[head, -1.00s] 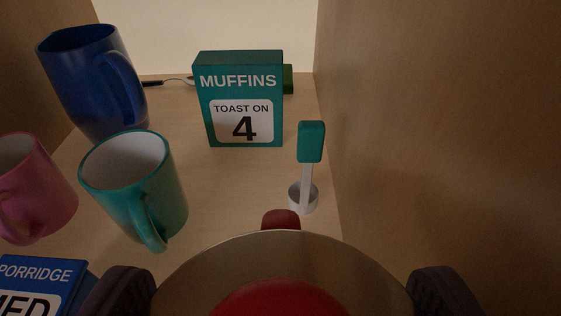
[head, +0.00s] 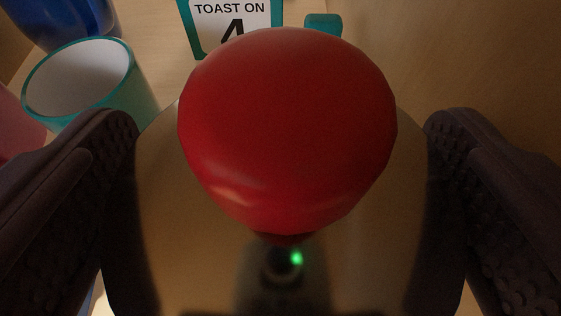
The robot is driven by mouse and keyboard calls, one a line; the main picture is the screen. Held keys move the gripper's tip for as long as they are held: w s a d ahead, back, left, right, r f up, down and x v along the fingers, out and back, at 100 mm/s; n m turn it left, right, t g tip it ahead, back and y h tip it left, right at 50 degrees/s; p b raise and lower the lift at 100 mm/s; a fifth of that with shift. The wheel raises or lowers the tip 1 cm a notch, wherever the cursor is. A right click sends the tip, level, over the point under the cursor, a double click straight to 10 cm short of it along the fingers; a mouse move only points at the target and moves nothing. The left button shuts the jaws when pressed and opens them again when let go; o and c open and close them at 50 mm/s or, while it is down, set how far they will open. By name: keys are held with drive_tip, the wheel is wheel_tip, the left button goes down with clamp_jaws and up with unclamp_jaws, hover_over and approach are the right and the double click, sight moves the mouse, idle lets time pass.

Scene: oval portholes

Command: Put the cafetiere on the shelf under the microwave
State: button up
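The cafetiere (head: 288,130) fills the middle of the head view, seen from close above. Its big red knob stands over a shiny tan-grey metallic top, which shows a green glint and dark reflections. My gripper (head: 281,122) is open, with one dark ridged finger on each side of the cafetiere's top. I cannot tell whether either finger touches it. The cafetiere's lower body and handle are hidden. The microwave and the shelf under it cannot be made out in this view.
A teal mug (head: 85,80) stands close by on the left, with a blue mug (head: 65,18) behind it and a pink mug (head: 15,125) at the left edge. A wooden wall (head: 470,60) rises on the right.

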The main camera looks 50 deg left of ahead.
drive_tip(key=shift+r, duration=0.1)
drive_tip(key=shift+s+d+r+p, duration=0.1)
drive_tip(key=shift+d+r+p, duration=0.1)
drive_tip(key=shift+p, duration=0.1)
drive_tip(key=p+v, duration=0.3)
drive_tip(key=v, duration=0.8)
drive_tip(key=shift+s+d, duration=0.15)
drive_tip(key=shift+s, duration=0.05)
